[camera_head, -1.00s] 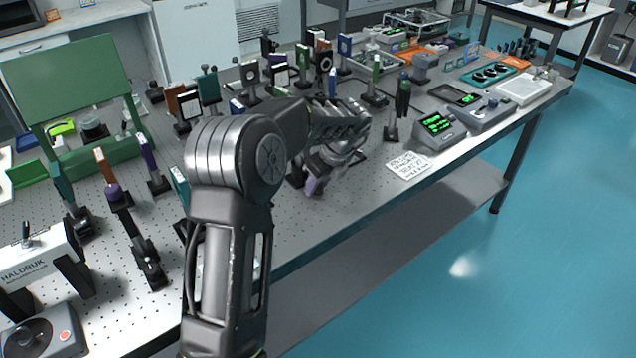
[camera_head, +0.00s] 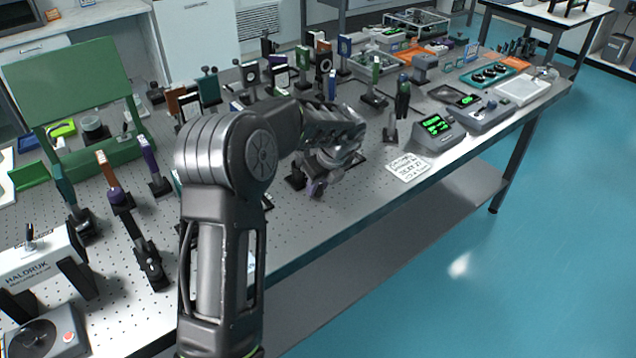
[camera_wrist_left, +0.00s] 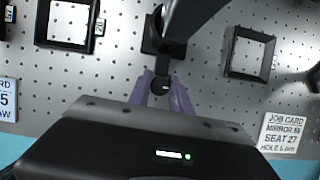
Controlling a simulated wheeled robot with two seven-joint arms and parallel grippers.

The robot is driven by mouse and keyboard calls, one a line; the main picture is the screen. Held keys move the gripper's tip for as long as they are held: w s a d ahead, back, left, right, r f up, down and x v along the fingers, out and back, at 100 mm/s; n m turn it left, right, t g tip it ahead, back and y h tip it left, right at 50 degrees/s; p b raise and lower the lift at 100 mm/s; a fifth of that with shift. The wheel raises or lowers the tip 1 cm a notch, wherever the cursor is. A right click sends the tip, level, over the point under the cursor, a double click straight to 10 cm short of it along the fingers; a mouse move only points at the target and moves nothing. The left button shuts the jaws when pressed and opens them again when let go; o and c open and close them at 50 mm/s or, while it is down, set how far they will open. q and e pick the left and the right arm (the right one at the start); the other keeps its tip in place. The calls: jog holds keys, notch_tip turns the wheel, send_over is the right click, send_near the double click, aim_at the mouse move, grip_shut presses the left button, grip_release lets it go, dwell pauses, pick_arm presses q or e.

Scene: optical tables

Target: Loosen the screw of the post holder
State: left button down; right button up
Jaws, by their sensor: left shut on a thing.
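My left gripper (camera_head: 317,188) reaches over the perforated table in the head view, its wrist hiding most of what it works on. The wrist view shows its two purple fingers (camera_wrist_left: 163,97) close together around the small dark round screw head (camera_wrist_left: 160,86) of a post holder. The black post holder (camera_wrist_left: 171,52) rises from a dark base on the table, partly covered by a dark part at the top of the wrist view. A dark base (camera_head: 296,181) shows beside the gripper in the head view. My right gripper is in neither view.
A white job card (camera_head: 408,167) lies right of the gripper near the table's front edge; it also shows in the wrist view (camera_wrist_left: 283,133). Several mounted optics stand behind the gripper. A green-lit meter (camera_head: 437,127) stands at right. Two square frames (camera_wrist_left: 70,22) (camera_wrist_left: 248,53) flank the holder.

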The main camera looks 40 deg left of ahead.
pick_arm(q)
jog(key=c, duration=1.2)
grip_release()
jog(key=shift+v, duration=3.9)
